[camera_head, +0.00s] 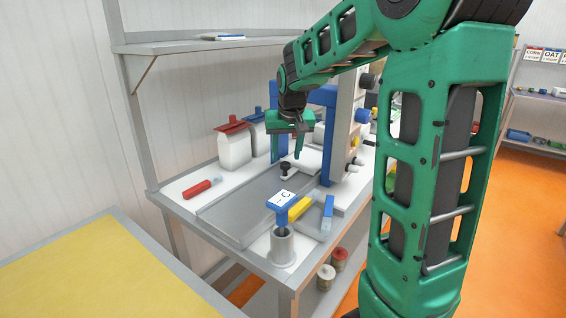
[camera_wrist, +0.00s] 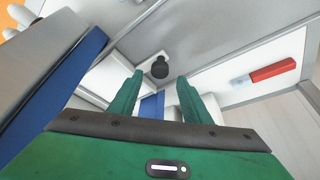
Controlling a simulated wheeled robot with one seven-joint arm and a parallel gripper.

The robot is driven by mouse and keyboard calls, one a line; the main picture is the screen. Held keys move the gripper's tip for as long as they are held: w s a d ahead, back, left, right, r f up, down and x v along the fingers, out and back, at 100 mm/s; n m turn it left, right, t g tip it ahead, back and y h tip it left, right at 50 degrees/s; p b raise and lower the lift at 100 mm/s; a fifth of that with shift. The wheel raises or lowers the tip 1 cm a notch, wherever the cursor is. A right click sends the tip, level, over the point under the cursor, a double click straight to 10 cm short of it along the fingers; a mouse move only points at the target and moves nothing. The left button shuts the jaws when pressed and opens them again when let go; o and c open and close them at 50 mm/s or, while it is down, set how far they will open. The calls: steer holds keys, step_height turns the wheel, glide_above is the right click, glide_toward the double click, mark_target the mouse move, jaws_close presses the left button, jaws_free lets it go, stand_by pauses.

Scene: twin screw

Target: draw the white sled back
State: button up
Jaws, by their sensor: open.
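The white sled (camera_head: 309,160) lies on the grey track plate (camera_head: 236,209) of the bench, by the blue frame (camera_head: 328,142). A black knob (camera_head: 285,169) stands up at its near end. My gripper (camera_head: 287,156) is open and points down above the knob. In the wrist view the knob (camera_wrist: 160,67) shows just beyond and between the tips of my open gripper (camera_wrist: 160,77). The fingers look apart from it, and nothing is between them. Part of the sled (camera_wrist: 104,82) shows left of the fingers; the rest is hidden behind the gripper and frame.
Blue posts flank the sled closely.

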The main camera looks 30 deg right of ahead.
mark_target(285, 163)
steer(key=shift+x, duration=2)
jaws_close()
